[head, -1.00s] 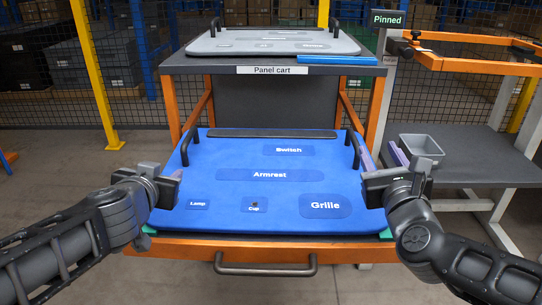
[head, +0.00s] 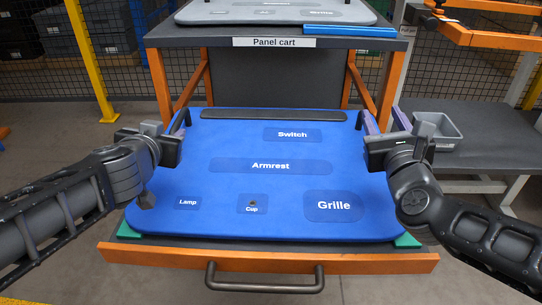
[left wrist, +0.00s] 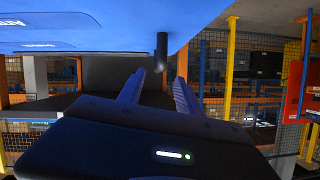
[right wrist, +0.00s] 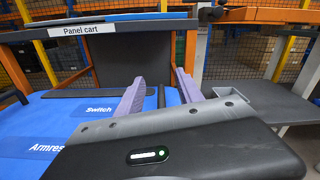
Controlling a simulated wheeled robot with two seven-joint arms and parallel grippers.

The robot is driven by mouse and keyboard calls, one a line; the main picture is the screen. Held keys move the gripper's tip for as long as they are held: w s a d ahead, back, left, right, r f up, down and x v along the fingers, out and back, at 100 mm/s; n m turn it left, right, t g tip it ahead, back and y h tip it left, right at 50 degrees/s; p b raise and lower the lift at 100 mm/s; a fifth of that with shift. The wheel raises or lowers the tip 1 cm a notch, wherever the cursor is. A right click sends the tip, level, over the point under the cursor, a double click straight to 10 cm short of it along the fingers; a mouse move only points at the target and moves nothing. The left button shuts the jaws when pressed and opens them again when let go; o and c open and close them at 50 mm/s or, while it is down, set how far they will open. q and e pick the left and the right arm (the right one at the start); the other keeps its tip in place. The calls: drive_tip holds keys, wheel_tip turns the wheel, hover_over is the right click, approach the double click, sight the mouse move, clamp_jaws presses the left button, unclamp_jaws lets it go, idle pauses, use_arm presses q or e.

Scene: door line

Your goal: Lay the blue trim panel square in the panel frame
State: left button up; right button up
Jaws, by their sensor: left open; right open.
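The blue trim panel (head: 250,146) lies flat on the cart's lower pull-out shelf, marked Switch, Armrest, Lamp, Cup and Grille. A dark upright handle stands at each far side edge. My left gripper (head: 181,122) is open at the left handle; in the left wrist view the handle (left wrist: 161,48) shows between and beyond the fingers. My right gripper (head: 386,120) is open at the right handle; in the right wrist view the handle (right wrist: 161,96) shows between the fingers. Contact cannot be told. An orange frame (head: 500,42), seemingly the panel frame, stands at upper right, partly out of view.
The panel cart (head: 220,42) carries a grey panel (head: 270,14) and a blue strip (head: 350,30) on top. A drawer handle (head: 265,283) sticks out in front. A grey bin (head: 437,135) sits on the side bench (head: 480,150). A yellow post (head: 90,60) stands left.

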sight(173, 129)
use_arm(q)
drive_tip(key=x, duration=0.3)
drive_tip(key=shift+w+f, duration=0.1)
drive_tip(key=shift+w, duration=0.05)
use_arm(e)
wheel_tip(173, 129, down, 7)
use_arm(q)
drive_tip(key=x, duration=0.4)
use_arm(e)
drive_tip(key=w, duration=0.7)
drive_tip(key=shift+w+d+f, duration=0.15)
drive_tip(key=shift+w+f, duration=0.05)
drive_tip(key=shift+w, duration=0.05)
use_arm(q)
drive_tip(key=shift+c, duration=0.3)
use_arm(e)
drive_tip(key=shift+c, duration=0.4)
use_arm(q)
clamp_jaws()
use_arm(e)
clamp_jaws()
